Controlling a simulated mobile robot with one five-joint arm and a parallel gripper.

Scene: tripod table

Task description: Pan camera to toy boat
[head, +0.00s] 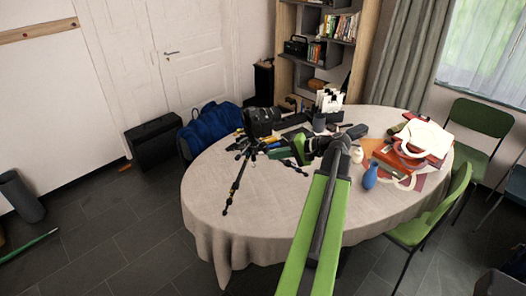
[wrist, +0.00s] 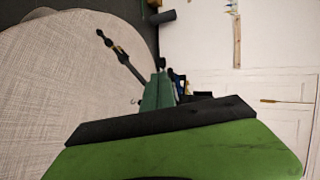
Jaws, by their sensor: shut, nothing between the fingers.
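A black camera (head: 262,121) sits on a small black tripod (head: 236,186) at the left part of the table. One tripod leg (wrist: 122,55) also shows in the wrist view, reaching over the tablecloth. My gripper (head: 299,150) is shut and empty, over the table just right of the tripod. Its green and black body fills the bottom of the wrist view (wrist: 170,135). I cannot clearly make out a toy boat; red, white and orange things (head: 392,160) lie crowded at the table's right side. My arm hides part of the table's middle.
The oval table (head: 215,220) has a pale cloth, bare at the front left. A blue vase (head: 370,176) stands right of my arm. Green chairs (head: 440,215) stand at the right. A blue bag (head: 208,128) and black case (head: 153,142) are behind left. Floor is free at front left.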

